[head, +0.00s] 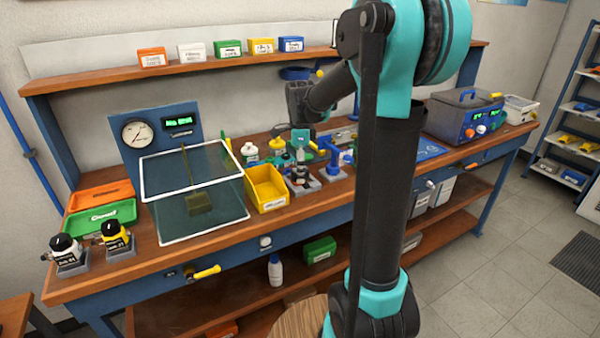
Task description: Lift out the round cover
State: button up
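I cannot make out the round cover for sure; the parts in the middle of the bench are small and crowded. A dark regulator-like part (299,174) sits in a grey fixture there, right of the yellow bin (266,187). A blue press-like fixture (336,162) stands just right of it. My gripper (297,127) hangs over the back of the bench, behind and above these parts. Its fingers are too small and dark to read, and I see nothing clearly held in it.
Two black-topped regulators (68,252) stand at the bench's left end, near green (101,216) and orange trays. A white-framed clear panel (192,166) stands beside a gauge box (139,133). My arm hides part of the bench.

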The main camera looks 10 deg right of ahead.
jog(key=c, duration=1.2)
jog(key=shift+r, duration=0.15)
